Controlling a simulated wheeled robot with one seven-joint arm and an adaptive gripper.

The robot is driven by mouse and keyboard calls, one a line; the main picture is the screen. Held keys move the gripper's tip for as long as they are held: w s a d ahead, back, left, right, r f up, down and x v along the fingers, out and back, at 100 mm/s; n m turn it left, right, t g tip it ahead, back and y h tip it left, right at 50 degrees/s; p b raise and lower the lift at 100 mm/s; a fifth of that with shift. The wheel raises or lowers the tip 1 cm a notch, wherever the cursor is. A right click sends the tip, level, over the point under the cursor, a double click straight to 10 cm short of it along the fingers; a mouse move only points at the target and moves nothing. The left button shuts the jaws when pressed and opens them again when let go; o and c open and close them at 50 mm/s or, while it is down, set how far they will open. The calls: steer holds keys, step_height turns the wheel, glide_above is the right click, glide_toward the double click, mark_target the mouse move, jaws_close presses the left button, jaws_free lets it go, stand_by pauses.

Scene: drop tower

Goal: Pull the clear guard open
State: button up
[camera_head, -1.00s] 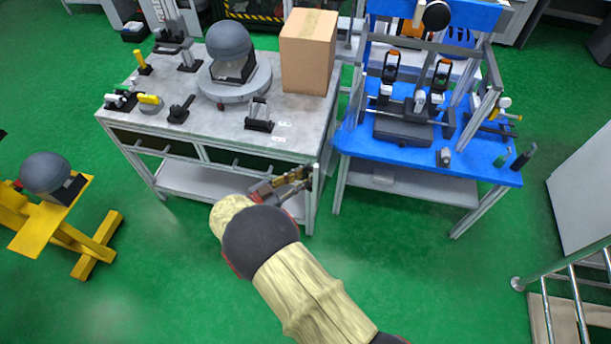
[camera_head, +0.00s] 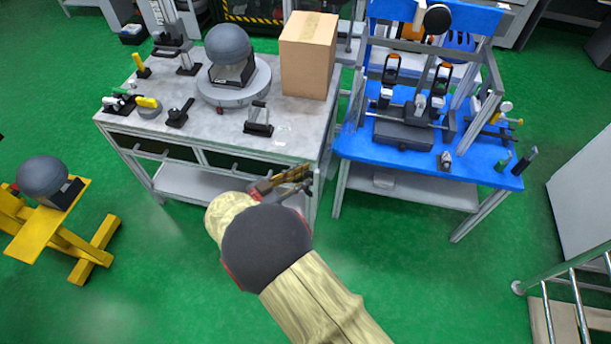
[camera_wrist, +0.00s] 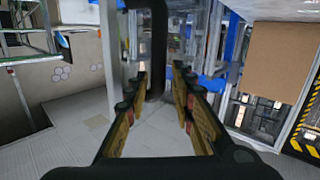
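My gripper (camera_head: 287,181) is beside the right front corner of the grey workbench. In the wrist view its two fingers (camera_wrist: 157,80) are apart, with a visible gap. My forearm hides part of the floor below the gripper.
The grey workbench (camera_head: 215,128) holds a cardboard box (camera_head: 308,58), a dark dome on a round base (camera_head: 228,46) and several clamps. A blue bench (camera_head: 372,148) with a fixture stands to the right. A yellow stand (camera_head: 62,222) is at left. Green floor between is clear.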

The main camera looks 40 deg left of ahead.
step_height(320, 180, up, 8)
steer(key=m+t+h, duration=0.1)
steer(key=shift+w+a, duration=0.25)
steer(key=shift+a, duration=0.1)
steer(key=shift+n+g+y, duration=0.5)
steer(key=f, duration=0.6)
steer(key=shift+s+d+f, duration=0.1)
steer(key=shift+s+d, duration=0.1)
steer(key=shift+d, duration=0.05)
steer(key=s+a+f+b, duration=0.1)
steer(key=s+a, duration=0.3)
steer(key=a, duration=0.3)
steer(key=shift+s+a, duration=0.3)
steer(key=shift+s, duration=0.05)
steer(key=shift+f, duration=0.15)
steer(key=shift+f, duration=0.2)
